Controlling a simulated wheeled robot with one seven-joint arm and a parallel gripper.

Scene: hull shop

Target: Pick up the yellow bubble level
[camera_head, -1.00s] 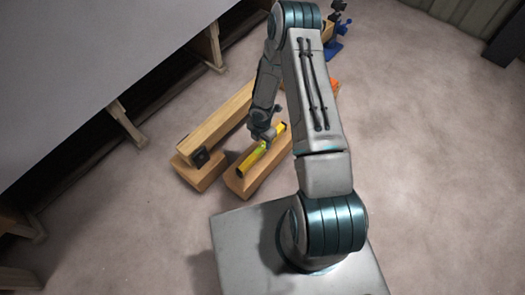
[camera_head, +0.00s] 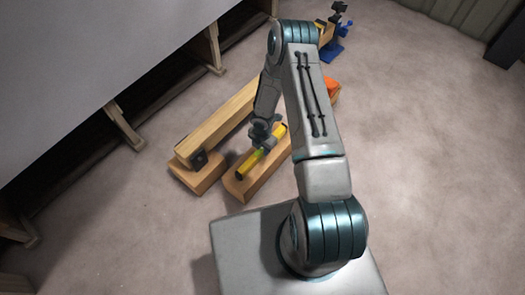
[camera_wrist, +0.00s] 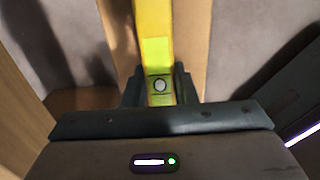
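The yellow bubble level (camera_head: 246,165) lies lengthwise along the top of a short wooden block (camera_head: 262,174) in the head view. It also shows in the wrist view as a yellow bar (camera_wrist: 154,20) with a green section and a round white vial. My gripper (camera_head: 264,140) is at the level's middle, pointing down. In the wrist view my gripper's dark fingers (camera_wrist: 159,85) stand close on both sides of the level, near the vial, and appear shut on it. Contact at the fingertips is partly hidden. I see no clear gap between the level and the block.
A longer wooden beam (camera_head: 215,127) with a black clamp-like part (camera_head: 199,159) lies left of the block. An orange object (camera_head: 332,87) and a blue stand (camera_head: 332,50) are farther back. A large grey surface on wooden supports (camera_head: 124,127) is at left. Floor at right is clear.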

